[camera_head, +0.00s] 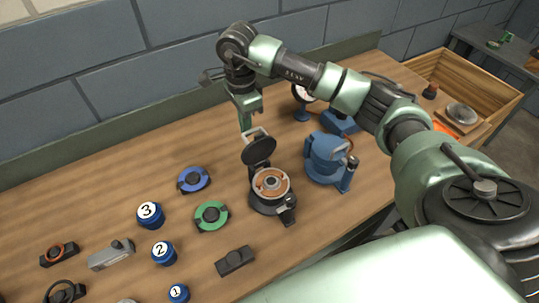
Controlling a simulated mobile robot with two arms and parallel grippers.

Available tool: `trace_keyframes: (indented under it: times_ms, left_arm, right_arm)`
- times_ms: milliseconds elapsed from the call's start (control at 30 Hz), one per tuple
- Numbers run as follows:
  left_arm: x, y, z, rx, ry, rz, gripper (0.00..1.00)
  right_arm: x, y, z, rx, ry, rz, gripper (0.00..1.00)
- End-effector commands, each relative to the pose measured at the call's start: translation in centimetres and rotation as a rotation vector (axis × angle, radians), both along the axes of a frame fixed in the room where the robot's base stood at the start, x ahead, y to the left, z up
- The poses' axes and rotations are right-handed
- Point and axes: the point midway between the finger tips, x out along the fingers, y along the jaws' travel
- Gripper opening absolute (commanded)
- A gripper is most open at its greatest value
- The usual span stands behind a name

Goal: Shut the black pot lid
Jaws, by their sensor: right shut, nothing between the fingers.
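The black pot (268,200) stands on the wooden workbench near the middle of the view. Its dark round lid (259,150) is open, tilted up at the far side, with a pale wire bail at its top. The pot's copper-coloured inside shows. A latch (287,203) sits on the pot's near right rim. My right gripper (246,124) reaches in from the right and points down just behind the raised lid. It is shut and empty. I cannot tell if it touches the bail. My left gripper is not in view.
A blue pot (326,158) stands right of the black pot. A gauge (303,93) is behind it. Green (211,217) and blue (194,180) discs and several numbered blue knobs (150,214) lie left. A black block (235,261) lies in front. A wooden crate (490,92) is far right.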

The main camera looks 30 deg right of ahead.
Motion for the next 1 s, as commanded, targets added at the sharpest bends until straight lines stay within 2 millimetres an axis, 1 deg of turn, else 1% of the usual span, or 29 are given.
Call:
trace_keyframes:
  times_ms: [167, 1000]
  left_arm:
    - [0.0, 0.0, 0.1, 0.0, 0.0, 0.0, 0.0]
    - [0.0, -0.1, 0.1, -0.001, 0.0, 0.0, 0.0]
  right_arm:
    - [-0.6, 0.0, 0.0, 0.0, 0.0, 0.001, 0.0]
    - [-5.7, 0.3, -0.1, -0.001, 0.002, 0.001, 0.0]
